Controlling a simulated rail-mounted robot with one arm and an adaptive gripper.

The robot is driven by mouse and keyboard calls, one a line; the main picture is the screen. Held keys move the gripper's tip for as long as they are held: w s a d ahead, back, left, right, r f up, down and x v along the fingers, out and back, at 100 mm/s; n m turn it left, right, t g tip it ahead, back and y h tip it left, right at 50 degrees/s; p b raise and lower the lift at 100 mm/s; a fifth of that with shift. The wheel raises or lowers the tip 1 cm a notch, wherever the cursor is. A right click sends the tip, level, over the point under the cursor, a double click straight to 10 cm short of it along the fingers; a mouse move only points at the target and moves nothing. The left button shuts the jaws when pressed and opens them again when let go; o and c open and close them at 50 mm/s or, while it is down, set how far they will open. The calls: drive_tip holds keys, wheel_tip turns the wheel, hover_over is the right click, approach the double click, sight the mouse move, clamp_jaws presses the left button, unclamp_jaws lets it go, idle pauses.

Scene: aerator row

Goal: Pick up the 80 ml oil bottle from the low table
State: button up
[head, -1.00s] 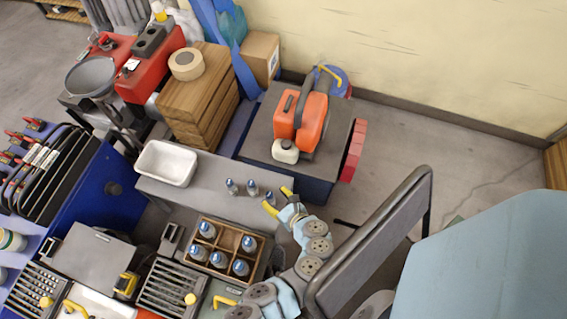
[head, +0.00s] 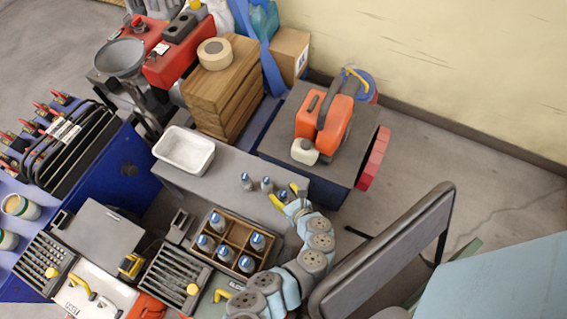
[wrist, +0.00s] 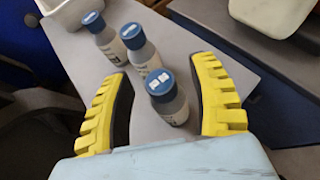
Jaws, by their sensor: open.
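Three small bottles with grey bodies, blue caps and pale labels stand in a row on the grey low table (head: 222,170). They are a left bottle (head: 245,181), a middle bottle (head: 267,185) and a right bottle (head: 283,195). In the wrist view they are the far bottle (wrist: 92,22), the middle bottle (wrist: 139,52) and the nearest bottle (wrist: 168,98). My gripper (wrist: 163,72), with yellow ridged fingers, is open, and the nearest bottle stands upright between the fingers, with visible gaps. I cannot read which bottle is 80 ml.
A white tray (head: 184,150) stands on the table's left end. A wooden crate (head: 236,245) with several blue-capped bottles is in front. A dark platform with an orange machine (head: 335,120) lies behind right. A dark panel (head: 385,255) stands right of my arm.

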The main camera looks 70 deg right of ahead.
clamp_jaws()
